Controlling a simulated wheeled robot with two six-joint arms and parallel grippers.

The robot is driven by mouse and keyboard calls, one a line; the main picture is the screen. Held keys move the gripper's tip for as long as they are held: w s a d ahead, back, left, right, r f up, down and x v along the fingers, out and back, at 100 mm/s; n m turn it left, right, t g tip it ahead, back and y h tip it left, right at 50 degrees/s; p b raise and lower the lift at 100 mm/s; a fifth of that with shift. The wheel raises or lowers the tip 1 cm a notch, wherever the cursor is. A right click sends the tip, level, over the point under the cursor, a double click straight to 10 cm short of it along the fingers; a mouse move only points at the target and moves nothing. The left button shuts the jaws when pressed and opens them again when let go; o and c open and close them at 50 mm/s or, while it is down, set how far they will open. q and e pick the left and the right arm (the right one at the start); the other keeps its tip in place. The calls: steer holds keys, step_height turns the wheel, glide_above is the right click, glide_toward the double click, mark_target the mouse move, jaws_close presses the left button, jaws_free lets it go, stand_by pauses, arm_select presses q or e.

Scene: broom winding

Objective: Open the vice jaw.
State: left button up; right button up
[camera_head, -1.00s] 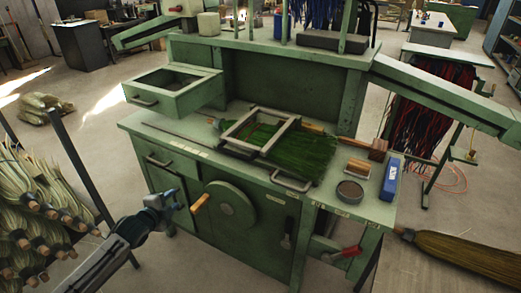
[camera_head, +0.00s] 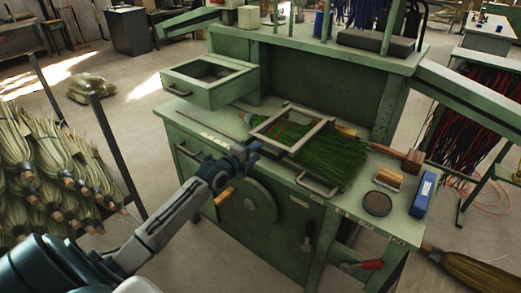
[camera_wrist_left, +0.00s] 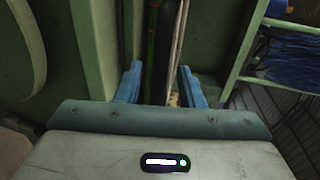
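The vice is a pale metal frame (camera_head: 312,136) on the green bench top, around a green-bristled broom head (camera_head: 335,162). A grey bar handle (camera_head: 316,187) sits at the bench's front edge beside it. Whether these belong to the vice I cannot tell. My right gripper is out of view.
A green wheel (camera_head: 258,208) with a wooden handle (camera_head: 225,196) is on the bench front. An open drawer box (camera_head: 210,92) juts out at upper left. A round tin (camera_head: 377,203) and a blue box (camera_head: 424,193) are at the right.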

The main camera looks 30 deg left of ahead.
arm_select(q)
steer(key=shift+x, duration=1)
steer(key=shift+w+f, duration=0.1)
steer(key=shift+w, duration=0.3)
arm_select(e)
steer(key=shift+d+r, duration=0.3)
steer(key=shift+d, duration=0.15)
arm_select(q)
jaws_close()
